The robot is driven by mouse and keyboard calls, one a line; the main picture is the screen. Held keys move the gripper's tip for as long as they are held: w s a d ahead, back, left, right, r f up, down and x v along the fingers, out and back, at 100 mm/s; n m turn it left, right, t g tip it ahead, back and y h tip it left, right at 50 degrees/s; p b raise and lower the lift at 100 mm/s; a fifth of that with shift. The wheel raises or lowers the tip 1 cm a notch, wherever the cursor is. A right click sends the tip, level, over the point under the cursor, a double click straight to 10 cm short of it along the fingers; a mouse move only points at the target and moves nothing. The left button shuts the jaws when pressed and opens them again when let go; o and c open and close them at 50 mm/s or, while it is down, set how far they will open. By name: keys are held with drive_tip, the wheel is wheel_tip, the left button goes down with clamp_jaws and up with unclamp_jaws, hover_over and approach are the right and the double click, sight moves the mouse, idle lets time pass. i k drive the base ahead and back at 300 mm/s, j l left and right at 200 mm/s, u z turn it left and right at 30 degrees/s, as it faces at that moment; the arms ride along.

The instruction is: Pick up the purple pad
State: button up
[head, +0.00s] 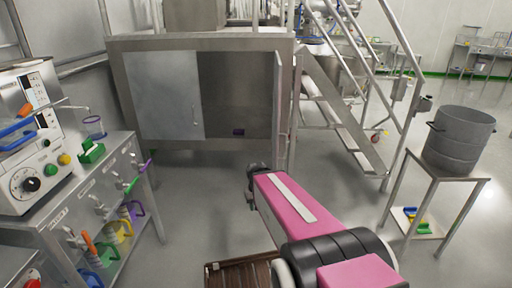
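A small dark purple block (238,132), which looks like the purple pad, lies on the floor of the open right half of a steel cabinet (125,95). My arm reaches forward from the bottom of the head view. My gripper (252,172) is at its far end, in front of the cabinet and below and right of the purple block, apart from it. The gripper is small and dark here, and its fingers cannot be made out.
The cabinet's left door (168,95) is shut; its right door (280,110) stands open. Metal stairs (345,125) rise at right. A stand (445,170) holds a grey drum (459,140). An instrument bench (95,185) fills the left. The floor before the cabinet looks clear.

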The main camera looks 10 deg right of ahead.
sight(236, 131)
drive_tip(key=i+j+z, duration=0.35)
drive_tip(key=i, duration=0.4)
drive_tip(key=i+j+z, duration=0.35)
drive_tip(key=i+j, duration=0.2)
drive_tip(key=i, duration=0.2)
drive_tip(key=i+j+z, duration=0.35)
drive_tip(key=i+j, duration=0.3)
drive_tip(key=j, duration=0.1)
